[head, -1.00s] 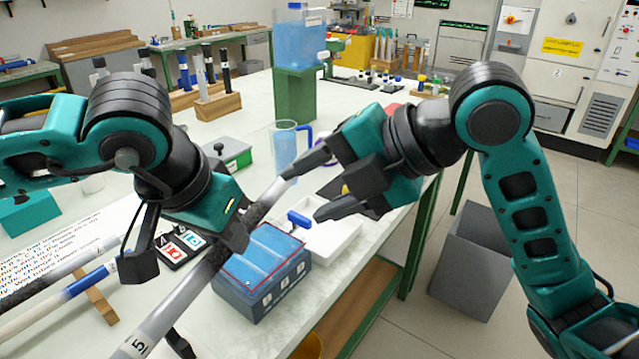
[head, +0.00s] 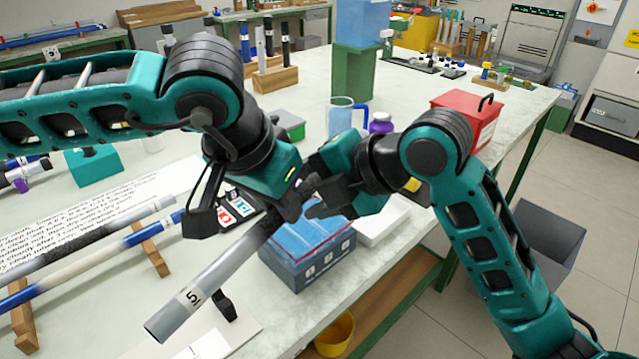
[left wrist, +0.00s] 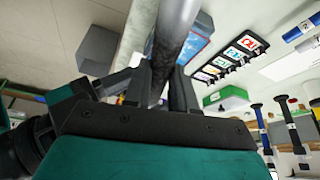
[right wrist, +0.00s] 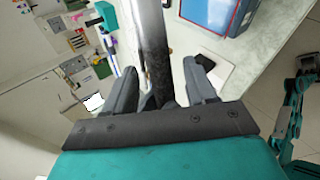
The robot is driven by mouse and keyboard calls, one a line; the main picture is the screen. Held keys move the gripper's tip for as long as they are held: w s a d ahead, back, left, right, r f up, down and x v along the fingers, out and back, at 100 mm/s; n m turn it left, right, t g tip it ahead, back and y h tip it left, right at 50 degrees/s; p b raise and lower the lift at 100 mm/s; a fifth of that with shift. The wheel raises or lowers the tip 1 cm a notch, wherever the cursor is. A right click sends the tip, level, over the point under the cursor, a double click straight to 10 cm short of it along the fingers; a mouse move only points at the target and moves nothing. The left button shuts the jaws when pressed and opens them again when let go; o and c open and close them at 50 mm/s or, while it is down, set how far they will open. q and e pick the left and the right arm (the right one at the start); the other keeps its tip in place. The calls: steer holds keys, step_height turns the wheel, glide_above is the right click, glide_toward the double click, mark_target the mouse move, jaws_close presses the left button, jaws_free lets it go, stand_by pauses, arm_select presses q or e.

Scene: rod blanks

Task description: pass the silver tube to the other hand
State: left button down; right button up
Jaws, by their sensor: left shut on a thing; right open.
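The silver tube (head: 222,275) is a long grey rod with a dark speckled band and a label "5" near its lower-left end. It slants above the table in the head view. My left gripper (head: 287,212) is shut on it at the dark band, which also shows between the fingers in the left wrist view (left wrist: 172,45). My right gripper (head: 316,196) is at the tube's upper end, close beside the left one. In the right wrist view the tube (right wrist: 152,45) runs between the two spread fingers, with a gap on each side. The arms partly hide that end in the head view.
A blue box (head: 300,272) stands just below the grippers, with a white tray (head: 385,222) beside it. Long rods (head: 90,240) lie on wooden rests at the left. A blue-handled jug (head: 341,117) and red box (head: 465,115) stand farther back.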

jaws_close()
arm_select(q)
steer(key=c, duration=0.8)
jaws_free()
steer(key=shift+c, duration=0.2)
steer(key=v, duration=1.2)
